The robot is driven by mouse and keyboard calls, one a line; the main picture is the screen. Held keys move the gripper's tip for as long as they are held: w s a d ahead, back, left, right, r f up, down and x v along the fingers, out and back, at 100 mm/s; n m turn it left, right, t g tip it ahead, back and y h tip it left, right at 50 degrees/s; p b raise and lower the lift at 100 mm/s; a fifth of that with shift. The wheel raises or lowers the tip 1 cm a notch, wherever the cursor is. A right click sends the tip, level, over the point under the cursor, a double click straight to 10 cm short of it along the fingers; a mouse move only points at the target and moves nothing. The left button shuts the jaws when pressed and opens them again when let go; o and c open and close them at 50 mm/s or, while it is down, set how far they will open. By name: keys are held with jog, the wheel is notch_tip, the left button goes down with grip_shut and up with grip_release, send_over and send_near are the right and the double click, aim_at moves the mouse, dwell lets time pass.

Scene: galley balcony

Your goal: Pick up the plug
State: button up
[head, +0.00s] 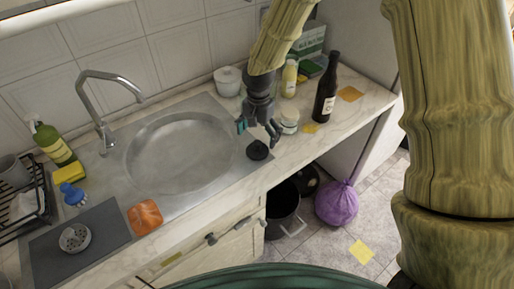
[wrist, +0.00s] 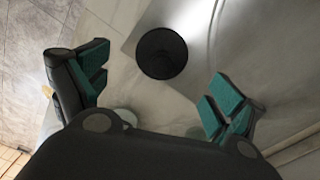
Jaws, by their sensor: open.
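The plug (head: 257,150) is a small black round piece on the counter at the right front edge of the steel sink. In the wrist view the plug (wrist: 162,53) is a dark disc, ahead of and between my fingers. My gripper (head: 259,129) is open and empty, above and just behind the plug in the head view. Its teal-padded fingers (wrist: 155,90) are spread wide in the wrist view. The plug appears apart from both fingers.
The round sink basin (head: 180,152) lies left of the plug. A small jar (head: 290,122), a dark bottle (head: 326,92) and a yellow bottle (head: 289,78) stand to the right and behind. An orange cloth (head: 145,216) lies at the front left. A pot (head: 284,208) stands on the floor below.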

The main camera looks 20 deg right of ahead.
aim_at(258, 142)
jog(key=shift+s+a+f+p, duration=0.1)
jog(key=shift+s+f+p, duration=0.1)
jog(key=shift+f+p, duration=0.2)
jog(key=shift+w+f+p, duration=0.25)
jog(key=shift+f+p, duration=0.2)
jog(key=shift+f, duration=0.4)
jog(key=shift+f+p, duration=0.5)
jog(key=shift+f, duration=1.1)
jog(key=c, duration=1.1)
